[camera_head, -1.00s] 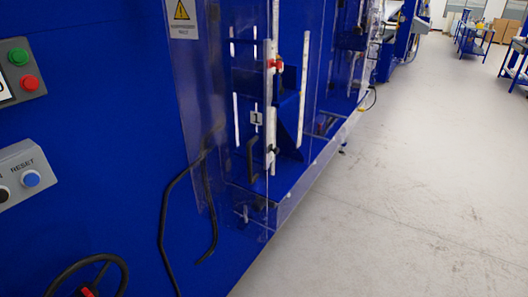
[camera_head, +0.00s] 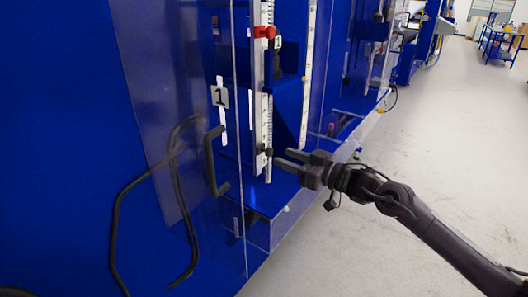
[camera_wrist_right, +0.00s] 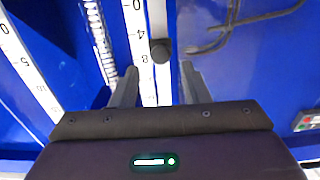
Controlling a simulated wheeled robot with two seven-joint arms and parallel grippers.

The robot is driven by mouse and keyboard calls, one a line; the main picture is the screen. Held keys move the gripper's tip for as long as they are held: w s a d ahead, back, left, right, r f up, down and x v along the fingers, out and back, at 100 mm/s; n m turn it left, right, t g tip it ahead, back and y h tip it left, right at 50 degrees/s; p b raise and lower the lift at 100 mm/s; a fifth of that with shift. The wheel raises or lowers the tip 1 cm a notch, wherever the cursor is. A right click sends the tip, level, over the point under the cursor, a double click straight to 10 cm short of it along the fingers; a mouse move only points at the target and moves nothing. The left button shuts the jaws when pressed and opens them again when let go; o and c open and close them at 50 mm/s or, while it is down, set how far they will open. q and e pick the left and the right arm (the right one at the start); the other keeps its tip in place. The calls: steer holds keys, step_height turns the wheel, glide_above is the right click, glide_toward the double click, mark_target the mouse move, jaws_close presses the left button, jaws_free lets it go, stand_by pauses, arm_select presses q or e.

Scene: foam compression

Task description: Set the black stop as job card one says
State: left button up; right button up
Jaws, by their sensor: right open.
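The black stop (camera_head: 268,152) is a small dark knob low on a white vertical scale (camera_head: 260,100) inside the blue machine. In the right wrist view the black stop (camera_wrist_right: 161,49) is a round black knob on the scale, near a printed 4. My right gripper (camera_head: 282,159) is open and empty, just right of the stop in the head view. In the wrist view its fingertips (camera_wrist_right: 159,68) lie either side of and slightly below the knob, apparently not touching it. A red stop (camera_head: 265,32) sits higher on the scale. No job card is readable. My left gripper is out of view.
A clear panel with a number 1 plate (camera_head: 219,96) and a black handle (camera_head: 214,162) stands left of the scale. Another white scale (camera_head: 308,70) runs to its right. A clear low wall (camera_head: 285,218) edges the machine. The floor (camera_head: 420,140) is open at right.

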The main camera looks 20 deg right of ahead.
mark_target(271, 152)
steer(key=x, duration=0.5)
steer(key=shift+w+a+r+p, duration=0.1)
steer(key=shift+w+a+p, duration=0.05)
steer(key=shift+p, duration=0.2)
steer(key=shift+w+a, duration=0.3)
steer(key=shift+w, duration=0.05)
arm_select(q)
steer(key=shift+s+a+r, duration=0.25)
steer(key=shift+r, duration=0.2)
